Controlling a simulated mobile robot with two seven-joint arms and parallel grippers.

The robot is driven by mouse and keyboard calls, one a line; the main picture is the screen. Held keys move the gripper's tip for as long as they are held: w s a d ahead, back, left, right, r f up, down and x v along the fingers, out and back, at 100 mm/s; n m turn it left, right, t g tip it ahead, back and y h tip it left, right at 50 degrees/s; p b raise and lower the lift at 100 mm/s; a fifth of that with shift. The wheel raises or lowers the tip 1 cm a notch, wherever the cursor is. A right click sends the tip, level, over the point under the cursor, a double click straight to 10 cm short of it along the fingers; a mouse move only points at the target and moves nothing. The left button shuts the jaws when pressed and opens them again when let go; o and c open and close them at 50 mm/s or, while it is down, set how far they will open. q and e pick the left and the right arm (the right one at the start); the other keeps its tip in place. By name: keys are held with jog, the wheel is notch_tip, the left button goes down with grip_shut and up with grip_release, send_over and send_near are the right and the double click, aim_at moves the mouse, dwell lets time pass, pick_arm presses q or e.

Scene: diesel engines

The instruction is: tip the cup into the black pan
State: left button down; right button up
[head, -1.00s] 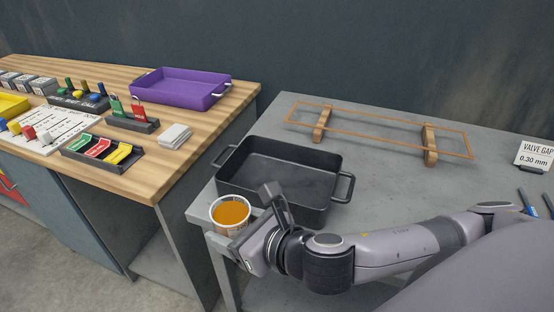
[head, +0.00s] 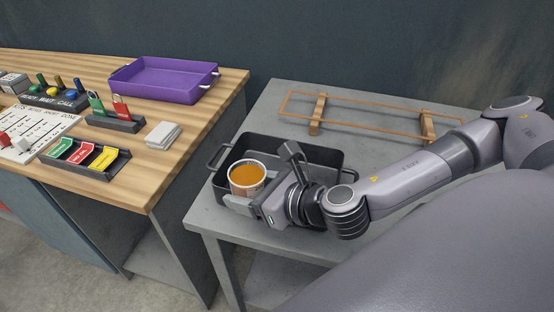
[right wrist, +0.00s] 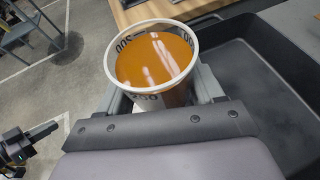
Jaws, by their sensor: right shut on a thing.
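The cup (head: 246,177) is white with dark lettering and holds orange-brown liquid. My right gripper (head: 250,196) is shut on it. The cup looks upright in the head view, in front of the left part of the black pan (head: 318,156). The right wrist view shows the cup (right wrist: 150,62) between the fingers, its liquid near the rim, with the pan (right wrist: 240,62) to its right. Whether the cup is fully over the pan I cannot tell. The pan sits on the grey table, with a handle at each end.
A wire gasket frame on wooden stands (head: 316,114) lies behind the pan on the grey table (head: 290,92). The wooden bench (head: 215,108) at the left holds a purple tray (head: 165,82), white cloths (head: 163,135) and a dark holder with coloured tags (head: 84,156).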

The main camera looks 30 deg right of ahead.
aim_at(260, 170)
jog(key=shift+w+d, duration=0.15)
jog(key=shift+d, duration=0.15)
jog(key=shift+d+r, duration=0.1)
jog(key=shift+r, duration=0.05)
jog(key=shift+w+d+r+m+y, duration=0.2)
jog(key=shift+d+m+y, duration=0.1)
jog(key=shift+m, duration=0.4)
jog(key=shift+w+d+r+m+g+y, duration=0.3)
jog(key=shift+d+m+g+y, duration=0.15)
jog(key=shift+m, duration=0.2)
jog(key=shift+w+d+r+m+g+y, duration=0.15)
jog(key=shift+w+d+m+g+y, duration=0.15)
jog(key=shift+d+m, duration=0.3)
dwell(1.4)
jog(key=shift+w+d+f+m+y, duration=0.25)
jog(key=shift+d+f+m+y, duration=0.2)
jog(key=shift+m+y, duration=0.1)
dwell(0.7)
jog(key=shift+d+f+m+y, duration=0.1)
jog(key=shift+f+m+y, duration=0.15)
jog(key=shift+m+y, duration=0.25)
dwell(0.9)
jog(key=shift+r+m+g+y, duration=0.25)
jog(key=shift+r+m+y, duration=0.1)
jog(key=shift+m, duration=0.35)
dwell(0.9)
